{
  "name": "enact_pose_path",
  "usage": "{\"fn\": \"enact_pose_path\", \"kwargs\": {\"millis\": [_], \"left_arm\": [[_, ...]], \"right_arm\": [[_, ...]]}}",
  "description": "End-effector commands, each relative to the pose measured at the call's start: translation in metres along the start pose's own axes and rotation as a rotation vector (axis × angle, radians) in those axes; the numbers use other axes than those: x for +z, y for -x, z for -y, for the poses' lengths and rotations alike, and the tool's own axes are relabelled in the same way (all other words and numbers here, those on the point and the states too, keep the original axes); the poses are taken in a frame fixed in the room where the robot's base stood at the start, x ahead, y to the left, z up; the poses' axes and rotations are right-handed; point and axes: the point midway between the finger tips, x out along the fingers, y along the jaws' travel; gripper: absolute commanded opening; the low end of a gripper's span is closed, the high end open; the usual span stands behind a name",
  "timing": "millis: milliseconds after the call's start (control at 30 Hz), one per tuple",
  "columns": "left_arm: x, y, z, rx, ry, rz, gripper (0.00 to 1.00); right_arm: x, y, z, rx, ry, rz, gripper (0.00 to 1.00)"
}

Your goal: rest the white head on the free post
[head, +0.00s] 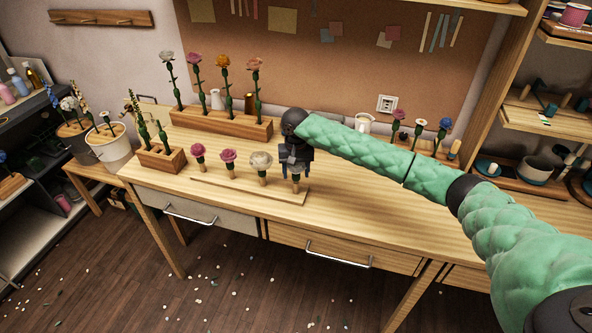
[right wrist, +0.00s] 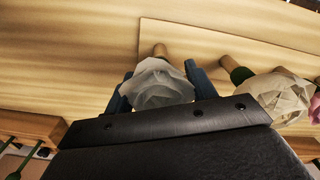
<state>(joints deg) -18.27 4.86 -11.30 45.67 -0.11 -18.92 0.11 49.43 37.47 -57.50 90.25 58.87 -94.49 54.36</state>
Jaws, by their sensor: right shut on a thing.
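My right gripper (head: 296,164) is shut on a white head (right wrist: 157,86), which sits between its two blue fingers in the right wrist view. In the head view the gripper hangs over the right end of a low wooden strip (head: 235,191), with the held head low between its fingers. A bare-looking tan post (head: 296,187) shows just below the held head; its top is hidden, so I cannot tell whether they touch. To its left on the strip are a cream head (head: 261,161) and two pink heads (head: 228,156), each on a post. My left gripper is out of view.
A long wooden block (head: 225,124) with several tall flowers stands behind. A small block (head: 161,159) with green stems is at the left. A white mug (head: 363,123) and short flowers (head: 420,128) are at the back right. The front tabletop is clear.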

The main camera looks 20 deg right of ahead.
Motion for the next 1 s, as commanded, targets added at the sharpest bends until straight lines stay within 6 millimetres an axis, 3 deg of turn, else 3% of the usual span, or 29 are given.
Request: {"fn": "enact_pose_path", "kwargs": {"millis": [1000], "left_arm": [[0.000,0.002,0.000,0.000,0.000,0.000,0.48]], "right_arm": [[0.000,-0.015,0.000,0.000,0.001,0.000,0.15]]}}
